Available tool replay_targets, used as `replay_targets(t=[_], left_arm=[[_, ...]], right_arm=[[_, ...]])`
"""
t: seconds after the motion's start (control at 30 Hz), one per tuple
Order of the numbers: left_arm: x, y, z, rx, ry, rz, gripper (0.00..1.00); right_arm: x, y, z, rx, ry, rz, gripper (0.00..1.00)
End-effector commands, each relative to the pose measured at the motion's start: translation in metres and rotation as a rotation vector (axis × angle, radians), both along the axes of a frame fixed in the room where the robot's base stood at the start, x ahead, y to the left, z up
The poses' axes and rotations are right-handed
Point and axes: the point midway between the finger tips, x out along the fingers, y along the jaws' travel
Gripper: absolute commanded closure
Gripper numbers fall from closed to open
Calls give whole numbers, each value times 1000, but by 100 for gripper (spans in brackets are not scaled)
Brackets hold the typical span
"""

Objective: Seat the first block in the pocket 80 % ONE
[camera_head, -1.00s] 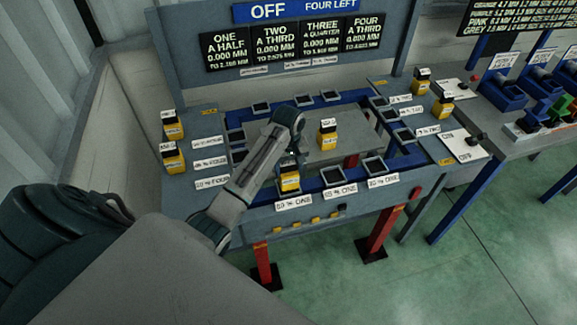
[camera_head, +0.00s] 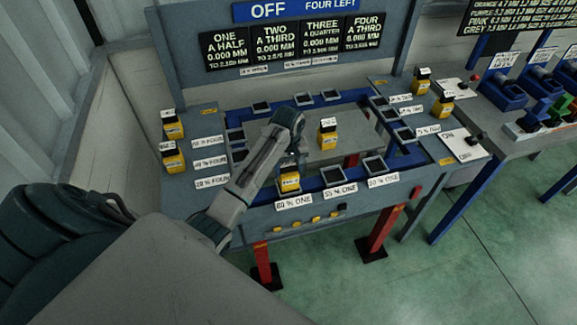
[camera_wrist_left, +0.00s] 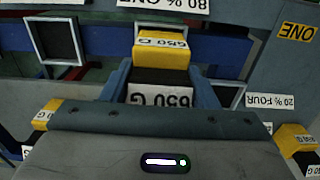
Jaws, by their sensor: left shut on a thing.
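The yellow and black block (camera_head: 290,180) with a white label is at the front rail, directly behind the white "80 % ONE" sign (camera_head: 293,201). In the left wrist view the block (camera_wrist_left: 160,50) reads "650 G" and stands between the blue fingers of my left gripper (camera_wrist_left: 162,90), which is shut on it. The "80 % ONE" sign (camera_wrist_left: 165,5) is just beyond it. In the head view my left gripper (camera_head: 291,168) is mostly hidden by my wrist. The pocket under the block is covered, so I cannot tell how deep the block sits. My right gripper is not in view.
Empty square pockets (camera_head: 333,175) line the rails, including two to the right of the block. Another yellow block (camera_head: 327,134) stands on the middle plate. More blocks stand at the left (camera_head: 173,158) and right (camera_head: 442,105). The board (camera_head: 292,40) reads OFF and 0.000 MM.

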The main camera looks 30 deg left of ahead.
Motion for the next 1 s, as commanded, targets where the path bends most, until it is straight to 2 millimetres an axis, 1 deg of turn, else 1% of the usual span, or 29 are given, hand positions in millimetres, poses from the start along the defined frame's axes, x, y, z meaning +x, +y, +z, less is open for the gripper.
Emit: replay_targets(t=[0.77, 0.8, 0.9, 1.0], left_arm=[[0, 0, -17, 0, -1, 0, 91], [1, 0, -17, 1, -2, 0, 38], [0, 0, -17, 0, -1, 0, 20], [0, 0, -17, 0, -1, 0, 20]], right_arm=[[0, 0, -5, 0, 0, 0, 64], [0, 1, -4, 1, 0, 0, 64], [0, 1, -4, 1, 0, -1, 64], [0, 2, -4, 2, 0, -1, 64]])
